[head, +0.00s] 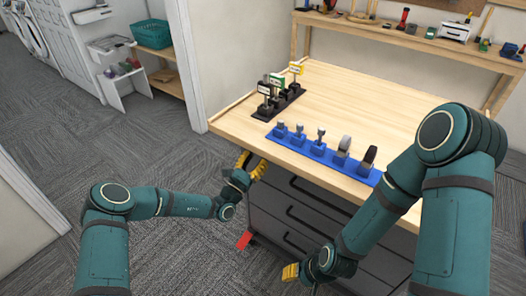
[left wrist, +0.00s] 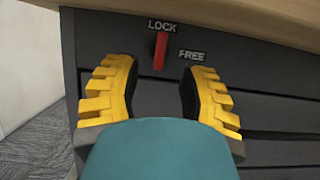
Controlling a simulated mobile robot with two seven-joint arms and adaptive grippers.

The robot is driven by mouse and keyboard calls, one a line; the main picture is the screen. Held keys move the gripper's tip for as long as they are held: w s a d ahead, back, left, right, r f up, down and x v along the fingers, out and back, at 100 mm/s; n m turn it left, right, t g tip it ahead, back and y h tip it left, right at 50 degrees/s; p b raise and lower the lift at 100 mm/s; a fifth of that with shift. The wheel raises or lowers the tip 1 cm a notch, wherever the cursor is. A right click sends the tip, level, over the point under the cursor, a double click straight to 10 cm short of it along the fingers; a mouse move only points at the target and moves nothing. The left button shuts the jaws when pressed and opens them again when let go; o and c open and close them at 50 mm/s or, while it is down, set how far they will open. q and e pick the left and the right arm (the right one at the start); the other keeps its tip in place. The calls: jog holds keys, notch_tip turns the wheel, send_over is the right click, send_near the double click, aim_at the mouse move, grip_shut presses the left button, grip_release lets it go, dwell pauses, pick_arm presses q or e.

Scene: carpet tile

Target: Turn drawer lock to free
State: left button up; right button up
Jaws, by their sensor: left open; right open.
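The drawer lock's red lever (left wrist: 160,50) shows in the left wrist view on the dark cabinet front, just under the wooden top. It stands nearly upright, its upper end toward the word LOCK (left wrist: 162,26); the word FREE (left wrist: 192,56) is to its right. My left gripper (left wrist: 157,78) is open, its yellow fingers on either side below the lever, apart from it. In the head view my left gripper (head: 250,166) is at the cabinet's upper left corner, and the lever is hidden there. My right gripper (head: 290,272) is low in front of the drawers, open and empty.
The wooden worktop (head: 330,100) overhangs the drawers (head: 300,212). A blue rack (head: 312,150) with several pieces stands along its front edge, and a black rack (head: 280,102) at its left. A red piece (head: 244,240) shows low beside the cabinet. Carpet at left is free.

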pick_arm(q)
jog(key=x, duration=0.4)
jog(key=shift+w+d+r+b, duration=0.1)
jog(key=shift+w+b, duration=0.1)
jog(key=shift+b, duration=0.15)
grip_shut()
